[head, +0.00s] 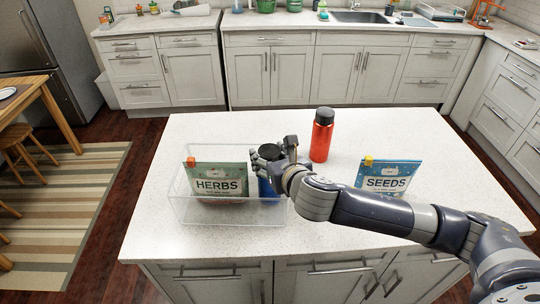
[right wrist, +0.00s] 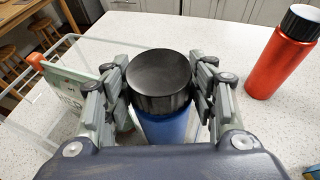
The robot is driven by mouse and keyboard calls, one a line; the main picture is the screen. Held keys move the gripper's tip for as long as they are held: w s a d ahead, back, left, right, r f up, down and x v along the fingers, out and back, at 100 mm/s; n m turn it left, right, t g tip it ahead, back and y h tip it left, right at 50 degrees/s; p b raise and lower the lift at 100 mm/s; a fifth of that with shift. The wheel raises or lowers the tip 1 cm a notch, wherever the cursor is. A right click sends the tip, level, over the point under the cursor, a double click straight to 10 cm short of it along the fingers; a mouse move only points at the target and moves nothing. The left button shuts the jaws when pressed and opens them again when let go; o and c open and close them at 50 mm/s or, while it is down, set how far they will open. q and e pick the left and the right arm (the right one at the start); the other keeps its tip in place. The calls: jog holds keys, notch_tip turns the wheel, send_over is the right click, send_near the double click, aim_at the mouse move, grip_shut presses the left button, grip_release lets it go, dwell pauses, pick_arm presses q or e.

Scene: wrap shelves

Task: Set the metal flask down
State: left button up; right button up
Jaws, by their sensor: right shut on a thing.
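A blue flask with a black cap (head: 267,187) is in the grasp of my right gripper (head: 272,167). In the right wrist view, the gripper's fingers close on both sides of the flask's black cap (right wrist: 160,80), with its blue body below. The flask is upright, at the right end of a clear bin (head: 238,222), beside the herbs packet (head: 217,181). I cannot tell whether its base touches the bin floor. My left gripper is out of view.
A red flask (head: 321,138) with a dark cap stands behind and right of the bin; it also shows in the right wrist view (right wrist: 284,55). A blue seeds packet (head: 388,174) stands on the right of the white island. The island's back left is clear.

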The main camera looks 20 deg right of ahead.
jog(key=o, duration=1.7)
jog(key=shift+c, duration=0.2)
jog(key=shift+s+r, duration=0.25)
jog(key=shift+s, duration=0.25)
jog(key=p+v, duration=0.4)
jog(key=v, duration=0.7)
